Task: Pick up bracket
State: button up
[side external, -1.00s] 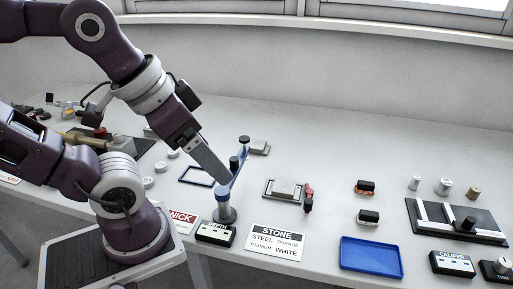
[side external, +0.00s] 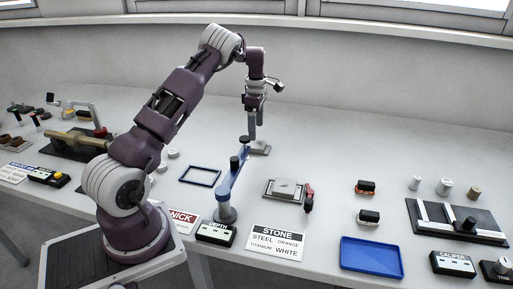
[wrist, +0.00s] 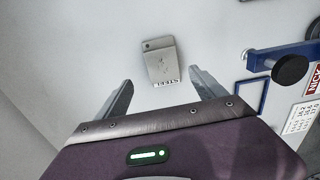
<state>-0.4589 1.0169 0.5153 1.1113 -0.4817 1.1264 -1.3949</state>
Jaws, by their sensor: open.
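A grey flat piece, which looks like the bracket (wrist: 161,60), lies on the white table in the wrist view. It has a small dark hole at one corner and a marked strip along its near edge. It also shows in the side view (side external: 261,148), partly hidden behind my gripper and a blue stand. My gripper (wrist: 160,82) is open and empty, pointing down. In the wrist view the piece appears between and just beyond the two fingertips. In the side view my gripper (side external: 252,137) is beside the piece; its exact height is unclear.
A blue stand with black knobs (side external: 228,190) rises close to my gripper; its arm also shows in the wrist view (wrist: 262,60). A blue-rimmed frame (side external: 200,184) lies left of it. A grey block on a tray (side external: 284,181) and a blue tray (side external: 371,257) are to the right.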

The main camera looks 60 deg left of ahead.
aim_at(257, 143)
jog(key=f, duration=0.6)
jog(key=shift+s+d, duration=0.1)
jog(key=shift+d, duration=0.2)
jog(key=shift+r, duration=0.1)
grip_shut()
